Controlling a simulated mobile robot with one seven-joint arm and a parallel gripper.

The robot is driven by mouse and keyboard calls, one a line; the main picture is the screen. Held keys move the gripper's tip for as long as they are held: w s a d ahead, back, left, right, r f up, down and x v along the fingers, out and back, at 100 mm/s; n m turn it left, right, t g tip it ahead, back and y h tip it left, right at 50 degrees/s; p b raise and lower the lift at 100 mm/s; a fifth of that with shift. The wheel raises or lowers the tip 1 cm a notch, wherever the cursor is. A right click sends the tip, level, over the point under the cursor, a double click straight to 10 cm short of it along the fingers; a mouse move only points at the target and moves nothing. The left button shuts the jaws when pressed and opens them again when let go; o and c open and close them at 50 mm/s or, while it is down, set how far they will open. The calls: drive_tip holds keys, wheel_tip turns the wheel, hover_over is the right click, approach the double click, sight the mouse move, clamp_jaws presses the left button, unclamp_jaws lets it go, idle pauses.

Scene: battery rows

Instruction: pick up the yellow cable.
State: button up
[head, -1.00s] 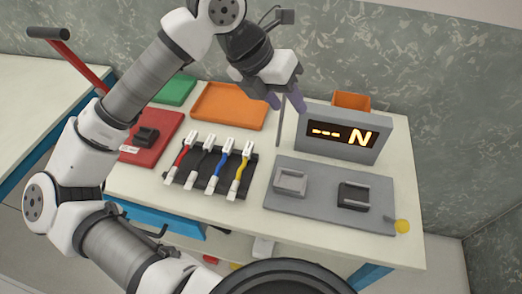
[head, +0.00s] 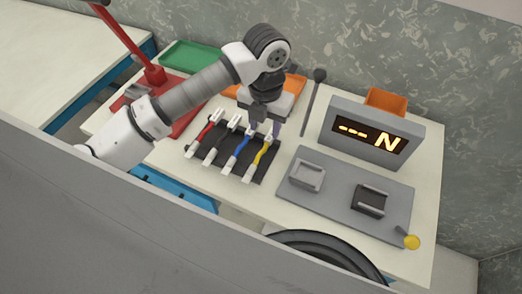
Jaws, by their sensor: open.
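The yellow cable (head: 261,159) with white end plugs lies rightmost in a row on a black rack (head: 218,158). To its left lie a blue cable (head: 241,146), a dark cable (head: 220,141) and a red cable (head: 203,132). My gripper (head: 265,130) points down at the upper end of the yellow cable, with its two dark fingers apart, one to each side of that end. I cannot tell how far the fingertips are above the rack, or whether they touch anything.
A grey plate (head: 332,204) with two small clamp-like holders lies to the right. Behind it stands a display box (head: 330,116) and an orange bin (head: 387,100). A dark upright rod (head: 312,104) stands behind my gripper. An orange tray (head: 296,84) and green tray (head: 191,55) are at the back.

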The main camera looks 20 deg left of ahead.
drive_tip(key=shift+w+d+f+p, duration=0.15)
drive_tip(key=shift+f+p, duration=0.35)
drive_tip(key=shift+f, duration=0.8)
drive_tip(key=shift+s+d+f+p, duration=0.15)
drive_tip(key=shift+f+p, duration=0.3)
drive_tip(key=shift+f, duration=0.8)
drive_tip(key=shift+w, duration=0.1)
clamp_jaws()
